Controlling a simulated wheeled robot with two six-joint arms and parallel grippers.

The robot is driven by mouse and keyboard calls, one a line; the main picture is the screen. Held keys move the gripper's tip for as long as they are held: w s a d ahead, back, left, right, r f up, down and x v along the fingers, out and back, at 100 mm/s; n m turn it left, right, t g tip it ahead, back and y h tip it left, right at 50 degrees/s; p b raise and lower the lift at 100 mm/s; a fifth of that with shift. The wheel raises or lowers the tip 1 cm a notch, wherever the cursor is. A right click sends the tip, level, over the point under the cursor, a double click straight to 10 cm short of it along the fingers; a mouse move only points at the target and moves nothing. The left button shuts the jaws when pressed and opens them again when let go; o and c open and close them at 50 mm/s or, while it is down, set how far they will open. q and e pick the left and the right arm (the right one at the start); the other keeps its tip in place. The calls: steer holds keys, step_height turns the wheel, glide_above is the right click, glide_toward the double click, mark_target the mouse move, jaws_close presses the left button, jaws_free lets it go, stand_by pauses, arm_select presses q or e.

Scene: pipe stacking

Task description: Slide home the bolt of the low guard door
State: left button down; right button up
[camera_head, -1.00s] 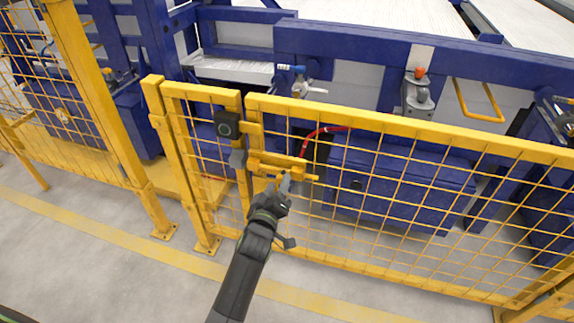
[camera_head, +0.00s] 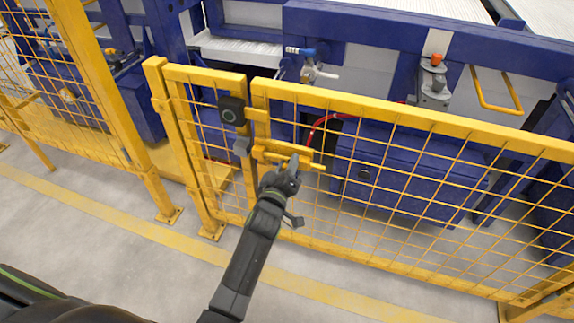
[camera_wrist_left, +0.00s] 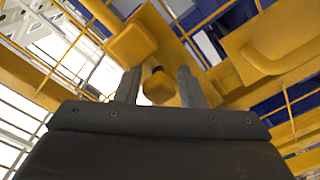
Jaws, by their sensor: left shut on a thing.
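The low guard door (camera_head: 420,122) is a yellow frame with wire mesh, standing beside a yellow post (camera_head: 187,150). Its yellow bolt (camera_head: 318,168) lies level in a yellow holder (camera_head: 270,152) near the door's left edge. My left gripper (camera_head: 292,165) is at the bolt, coming from below and in front. In the left wrist view, its two grey fingers (camera_wrist_left: 158,88) are on either side of a yellow knob (camera_wrist_left: 158,90) with a dark top. The gripper covers part of the bolt. My right gripper is not in view.
Blue machinery (camera_head: 400,165) and a red hose (camera_head: 318,128) are behind the mesh. The grey floor (camera_head: 130,255) in front is clear.

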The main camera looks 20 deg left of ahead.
mark_target(268, 155)
arm_select(q)
steer(key=a, duration=0.5)
steer(key=shift+w+a+r, duration=0.15)
steer(key=shift+a, duration=0.35)
steer(key=shift+r, duration=0.1)
steer(key=c, duration=1.4)
jaws_free()
steer(key=shift+o, duration=1.2)
steer(key=shift+a, duration=0.15)
